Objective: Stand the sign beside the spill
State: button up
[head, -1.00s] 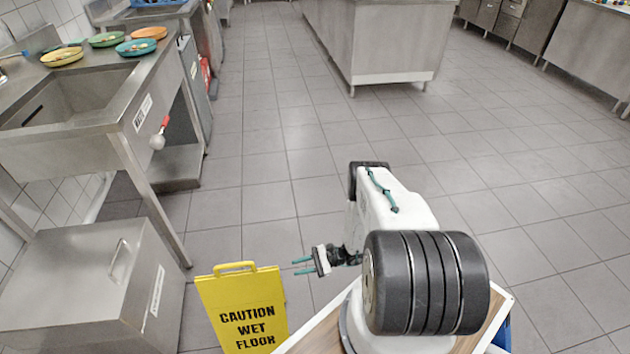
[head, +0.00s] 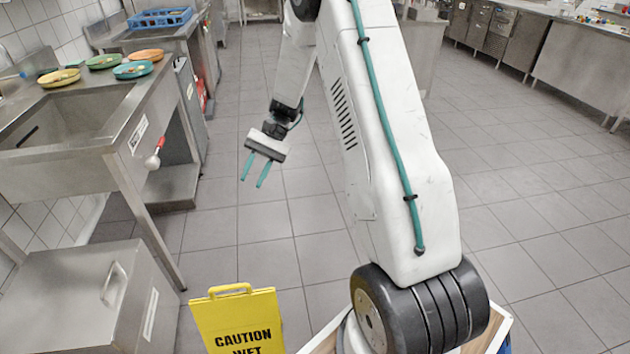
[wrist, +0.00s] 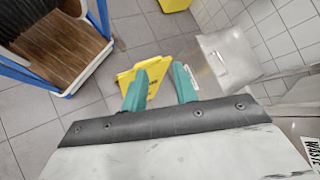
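The yellow caution sign (head: 240,322) stands upright on the tiled floor at the bottom of the head view, beside the steel box. Its handle is on top and its lower part is cut off. In the wrist view the sign (wrist: 130,83) lies beyond my fingertips, partly hidden by the left finger. My gripper (head: 254,178) is raised above the floor, its teal fingers apart and pointing down, with nothing between them. It also shows in the wrist view (wrist: 160,75). It is above and apart from the sign. I cannot make out the spill in these frames.
A steel sink counter (head: 75,150) with coloured plates stands at left, above a lidded steel box (head: 75,300). A yellow object (wrist: 174,5) shows at the top of the wrist view. The tiled floor at right (head: 540,230) is clear.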

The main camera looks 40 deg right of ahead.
jog(key=s+a+r+n+h, duration=0.2)
jog(key=s+a+r+h, duration=0.1)
jog(key=s+r, duration=0.45)
jog(key=s+a+r+n+h, duration=0.2)
jog(key=s+a+r, duration=0.2)
jog(key=s+r, duration=0.4)
jog(key=s+r+n+t+h, duration=0.1)
jog(key=s+r+t+h, duration=0.1)
jog(key=s, duration=0.5)
jog(key=s+r+n+t+h, duration=0.2)
jog(key=s, duration=0.6)
jog(key=shift+r+t+h, duration=0.2)
jog(key=shift+t+h, duration=0.1)
jog(key=shift+h, duration=0.1)
